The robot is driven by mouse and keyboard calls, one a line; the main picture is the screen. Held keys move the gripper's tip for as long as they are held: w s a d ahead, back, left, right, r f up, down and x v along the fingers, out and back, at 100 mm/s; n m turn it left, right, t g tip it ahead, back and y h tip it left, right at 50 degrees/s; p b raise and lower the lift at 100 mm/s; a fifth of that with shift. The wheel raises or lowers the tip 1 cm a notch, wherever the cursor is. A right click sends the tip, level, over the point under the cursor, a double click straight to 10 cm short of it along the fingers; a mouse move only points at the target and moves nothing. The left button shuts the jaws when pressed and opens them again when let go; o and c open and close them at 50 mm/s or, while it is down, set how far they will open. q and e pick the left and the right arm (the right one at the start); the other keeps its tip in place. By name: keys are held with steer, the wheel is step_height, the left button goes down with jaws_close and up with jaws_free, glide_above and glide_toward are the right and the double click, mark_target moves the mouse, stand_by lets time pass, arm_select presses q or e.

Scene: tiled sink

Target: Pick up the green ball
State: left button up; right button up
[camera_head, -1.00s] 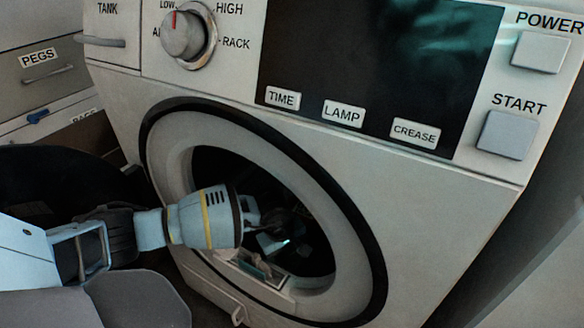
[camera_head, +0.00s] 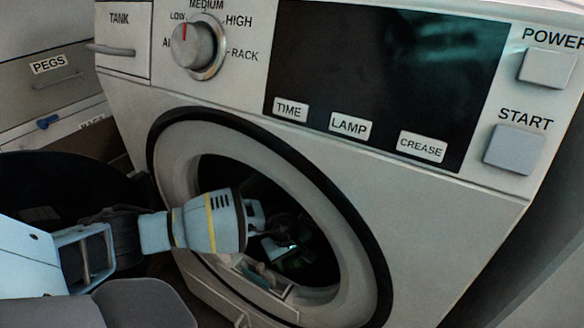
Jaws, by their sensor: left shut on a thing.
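My left gripper (camera_head: 282,240) reaches from the left into the round door opening (camera_head: 180,185) of the white machine. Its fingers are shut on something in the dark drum. A small green-teal glint shows at the fingertips; it fits the green ball, but its shape is mostly hidden by the fingers and the dark. No other green ball is in view. My right gripper is not in view.
The round door (camera_head: 60,190) stands open at the left, behind my arm. Above are a dial (camera_head: 196,45), a dark display (camera_head: 385,70) and a START button (camera_head: 514,150). Drawers (camera_head: 50,65) stand at the far left.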

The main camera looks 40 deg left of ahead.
arm_select(q)
step_height(320, 180, up, 8)
steer(key=shift+r+p, duration=0.1)
steer(key=shift+p, duration=1.1)
